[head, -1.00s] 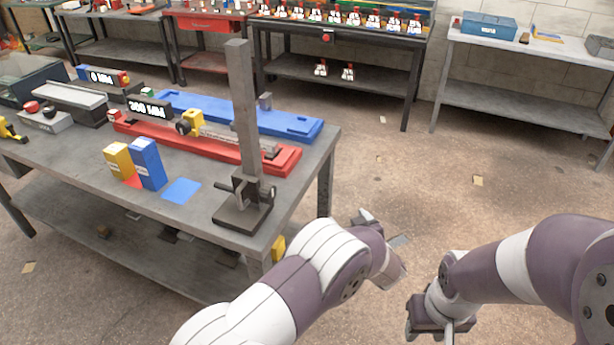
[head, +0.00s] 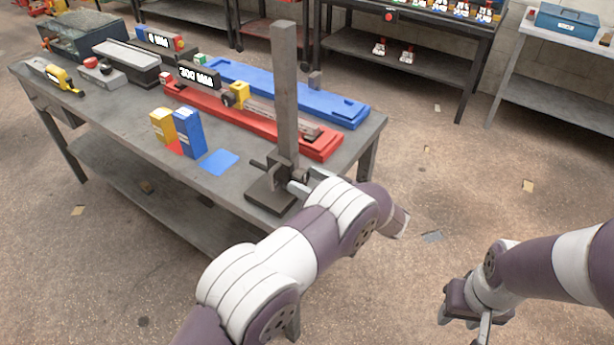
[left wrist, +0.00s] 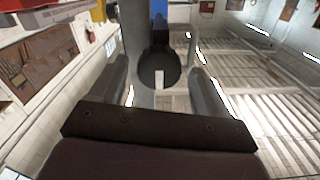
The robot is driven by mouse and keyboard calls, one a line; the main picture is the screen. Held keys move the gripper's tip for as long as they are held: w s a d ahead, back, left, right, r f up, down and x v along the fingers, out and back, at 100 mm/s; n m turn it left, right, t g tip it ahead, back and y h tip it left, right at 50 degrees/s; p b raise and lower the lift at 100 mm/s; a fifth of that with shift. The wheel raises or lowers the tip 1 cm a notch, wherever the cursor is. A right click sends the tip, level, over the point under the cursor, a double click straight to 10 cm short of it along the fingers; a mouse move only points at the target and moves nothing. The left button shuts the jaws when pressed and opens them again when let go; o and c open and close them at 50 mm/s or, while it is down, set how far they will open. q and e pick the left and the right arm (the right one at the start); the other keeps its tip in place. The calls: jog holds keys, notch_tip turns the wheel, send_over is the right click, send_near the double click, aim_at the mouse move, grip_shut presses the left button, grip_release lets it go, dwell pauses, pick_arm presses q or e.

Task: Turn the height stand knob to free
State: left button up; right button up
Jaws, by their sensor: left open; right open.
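The height stand has a tall grey post (head: 285,90) on a dark base (head: 262,198) at the bench's near right corner. Its dark round knob (head: 302,177) is on the post's right side, partly hidden by my left gripper (head: 306,182). My left gripper is open at the knob. In the left wrist view the knob (left wrist: 158,62) sits between the two spread fingers of my left gripper (left wrist: 162,85), with a pale mark on its face; I cannot tell whether they touch it. My right gripper (head: 464,318) is open and empty over the floor.
On the bench (head: 110,125), a blue box (head: 188,133) and a yellow box (head: 162,125) stand left of the stand. A red rail (head: 225,114) and a blue rail (head: 290,92) lie behind.

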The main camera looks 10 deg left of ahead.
pick_arm(q)
jog(key=shift+w+a, duration=0.25)
jog(key=shift+a, duration=0.05)
jog(key=c, duration=1)
jog(key=shift+c, duration=0.2)
jog(key=shift+f, duration=0.1)
